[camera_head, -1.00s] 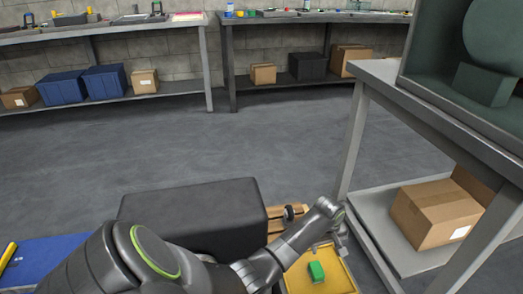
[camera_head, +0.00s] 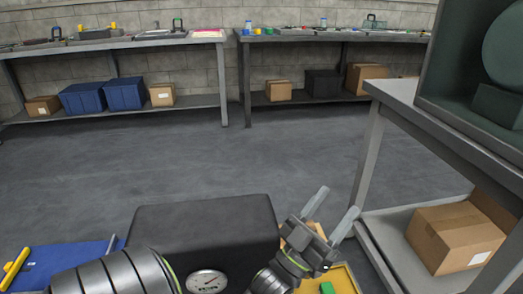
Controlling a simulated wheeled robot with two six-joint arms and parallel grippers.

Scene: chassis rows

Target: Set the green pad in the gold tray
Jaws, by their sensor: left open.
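The green pad (camera_head: 327,288) shows at the bottom edge of the head view, partly cut off by the frame. It lies within the gold tray (camera_head: 347,280), whose upper right part shows. My left gripper (camera_head: 338,204) is open and empty, its two fingers pointing up and to the right, above the tray in the picture. The gripper's body and wrist hide part of the tray. My right gripper is not in view.
A black box (camera_head: 205,225) stands beside the tray, and a blue mat (camera_head: 75,262) lies at lower left. A grey bench (camera_head: 420,108) with a cardboard box (camera_head: 455,235) on its lower shelf stands at right. The floor behind is clear.

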